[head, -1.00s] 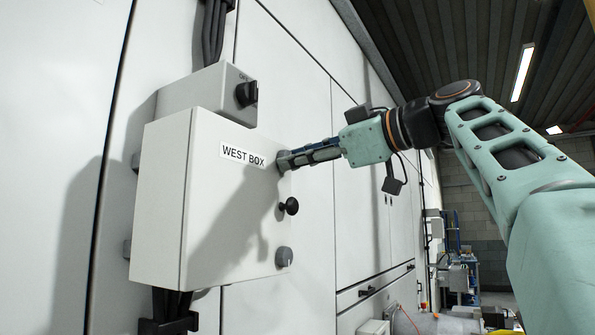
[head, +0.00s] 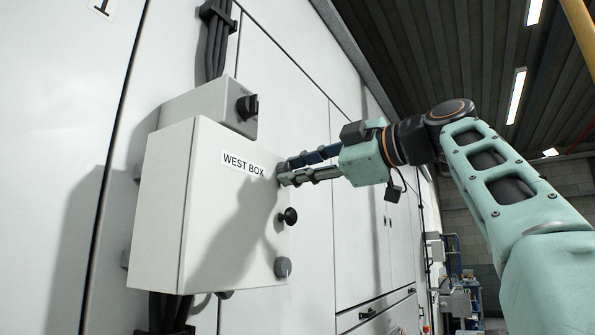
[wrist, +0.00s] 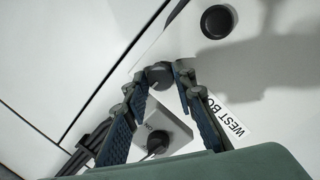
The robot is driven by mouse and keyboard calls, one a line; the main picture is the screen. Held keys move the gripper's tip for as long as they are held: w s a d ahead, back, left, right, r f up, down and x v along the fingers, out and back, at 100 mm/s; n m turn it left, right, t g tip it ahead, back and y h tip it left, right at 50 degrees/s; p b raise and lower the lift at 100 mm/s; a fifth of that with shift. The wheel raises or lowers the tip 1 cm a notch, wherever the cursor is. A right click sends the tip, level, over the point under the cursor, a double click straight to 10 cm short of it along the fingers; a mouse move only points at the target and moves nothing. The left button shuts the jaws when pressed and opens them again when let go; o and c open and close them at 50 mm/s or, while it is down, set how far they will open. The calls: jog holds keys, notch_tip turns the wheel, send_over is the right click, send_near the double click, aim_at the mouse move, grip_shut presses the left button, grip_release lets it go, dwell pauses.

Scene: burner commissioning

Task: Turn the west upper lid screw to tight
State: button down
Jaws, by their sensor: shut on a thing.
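The west box (head: 160,210) is a pale grey box on the wall panel, with its lid closed and a "WEST BOX" label (head: 243,163). The west upper lid screw (wrist: 159,76) is a round dark grey knob at the lid's upper corner, beside the label. My gripper (head: 284,173) reaches in from the right and is shut on this screw. In the wrist view, my gripper's fingertips (wrist: 160,74) lie on either side of the screw. In the head view the fingers mostly hide it. I cannot read how tight the screw is.
Below it on the lid are a black knob (head: 289,216) and a grey lower lid screw (head: 283,267). A smaller box with a black rotary switch (head: 247,106) sits just above. Cables (head: 215,45) run up the wall.

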jog(key=c, duration=1.6)
grip_release()
jog(key=v, duration=1.2)
